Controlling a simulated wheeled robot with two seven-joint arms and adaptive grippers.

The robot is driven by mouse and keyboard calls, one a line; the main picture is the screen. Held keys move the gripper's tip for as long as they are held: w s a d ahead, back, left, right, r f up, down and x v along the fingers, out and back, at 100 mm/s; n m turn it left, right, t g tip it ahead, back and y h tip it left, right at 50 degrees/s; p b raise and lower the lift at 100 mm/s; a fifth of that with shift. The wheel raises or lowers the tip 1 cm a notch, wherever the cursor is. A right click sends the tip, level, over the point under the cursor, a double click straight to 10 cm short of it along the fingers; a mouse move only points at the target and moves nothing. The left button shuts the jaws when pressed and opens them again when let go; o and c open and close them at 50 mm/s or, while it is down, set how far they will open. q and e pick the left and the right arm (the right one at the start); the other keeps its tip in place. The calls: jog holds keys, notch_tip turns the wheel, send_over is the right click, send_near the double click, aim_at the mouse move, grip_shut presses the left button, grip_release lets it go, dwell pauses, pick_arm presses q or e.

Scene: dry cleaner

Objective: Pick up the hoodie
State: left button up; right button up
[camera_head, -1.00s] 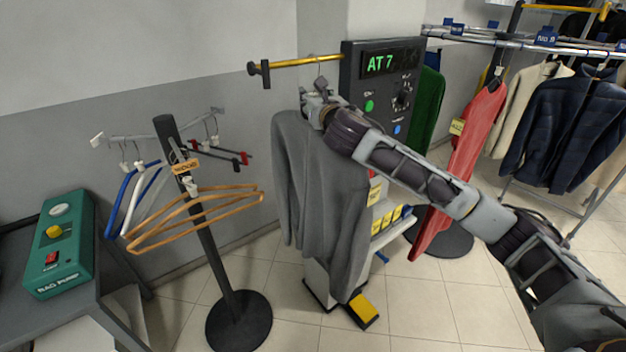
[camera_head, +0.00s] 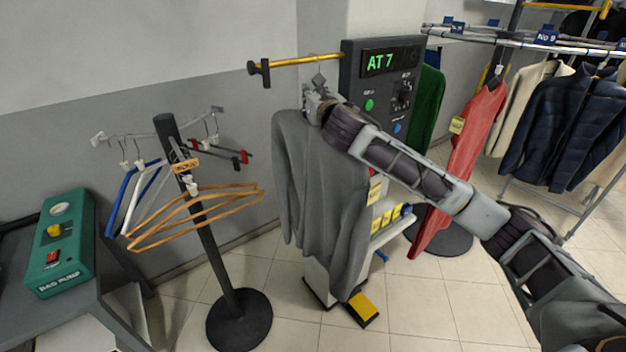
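A grey hoodie (camera_head: 318,205) hangs in the middle of the head view, below a yellow rod (camera_head: 305,61) on the machine. My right gripper (camera_head: 312,108) is at the hoodie's neck, at the top of the garment. Its fingers are partly hidden against the cloth and hanger, so I cannot tell whether they are closed on it. My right arm reaches in from the lower right and covers the hoodie's right shoulder. My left gripper is not in view.
A stand with wooden hangers (camera_head: 195,215) is at left, beside a green pump box (camera_head: 62,243). The machine's panel (camera_head: 385,85) reads "AT 7". A red garment (camera_head: 462,165) and a rail with a navy jacket (camera_head: 562,130) are at right. A yellow pedal (camera_head: 363,308) is below.

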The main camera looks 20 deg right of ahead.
grip_shut()
jog(key=shift+r, duration=0.25)
jog(key=shift+r, duration=1.6)
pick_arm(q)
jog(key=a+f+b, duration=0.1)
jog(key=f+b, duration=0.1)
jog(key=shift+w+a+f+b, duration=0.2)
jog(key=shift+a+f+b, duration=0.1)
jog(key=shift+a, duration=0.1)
pick_arm(e)
jog(key=s, duration=1.8)
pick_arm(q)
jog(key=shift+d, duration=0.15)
